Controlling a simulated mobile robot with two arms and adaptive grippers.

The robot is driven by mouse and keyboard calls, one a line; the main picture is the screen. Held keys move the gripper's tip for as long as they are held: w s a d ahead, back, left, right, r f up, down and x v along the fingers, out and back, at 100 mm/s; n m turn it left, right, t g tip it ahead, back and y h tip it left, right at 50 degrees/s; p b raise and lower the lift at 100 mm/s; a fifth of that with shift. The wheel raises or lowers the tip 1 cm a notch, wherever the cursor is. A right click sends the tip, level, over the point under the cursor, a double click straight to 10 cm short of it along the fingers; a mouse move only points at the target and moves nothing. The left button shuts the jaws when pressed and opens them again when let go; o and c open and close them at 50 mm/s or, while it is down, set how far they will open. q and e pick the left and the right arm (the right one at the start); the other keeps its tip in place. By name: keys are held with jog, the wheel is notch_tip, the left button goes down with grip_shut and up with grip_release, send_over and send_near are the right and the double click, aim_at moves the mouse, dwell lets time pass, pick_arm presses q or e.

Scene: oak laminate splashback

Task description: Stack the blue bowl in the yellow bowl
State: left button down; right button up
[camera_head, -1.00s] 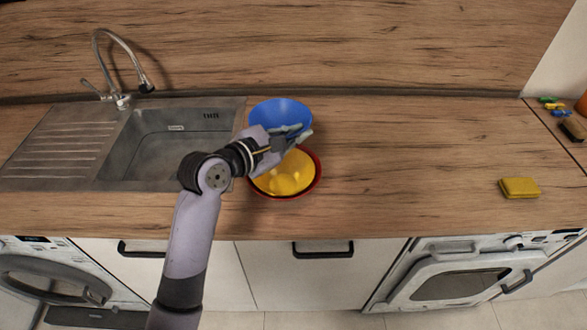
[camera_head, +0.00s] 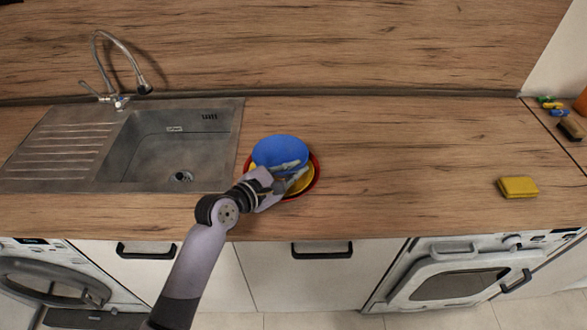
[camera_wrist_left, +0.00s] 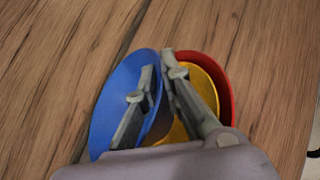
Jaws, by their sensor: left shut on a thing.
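The blue bowl (camera_head: 280,151) is over the yellow bowl (camera_head: 303,182) in the head view and covers much of it. The yellow bowl sits in a red bowl (camera_head: 316,180) on the counter. My left gripper (camera_head: 292,170) is shut on the near rim of the blue bowl. In the left wrist view, the fingers (camera_wrist_left: 162,80) pinch the wall of the blue bowl (camera_wrist_left: 112,98), with the yellow bowl (camera_wrist_left: 206,85) and red bowl (camera_wrist_left: 221,82) beside and below. I cannot tell whether the blue bowl touches the yellow one. My right gripper is not in view.
A steel sink (camera_head: 165,148) with a tap (camera_head: 117,98) is to the left. A yellow sponge (camera_head: 518,187) lies at the right, and small coloured items (camera_head: 552,105) are at the far right corner. The counter (camera_head: 420,160) between bowls and sponge is clear.

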pick_arm(q)
jog(key=shift+f, duration=0.55)
jog(key=c, duration=1.7)
grip_release()
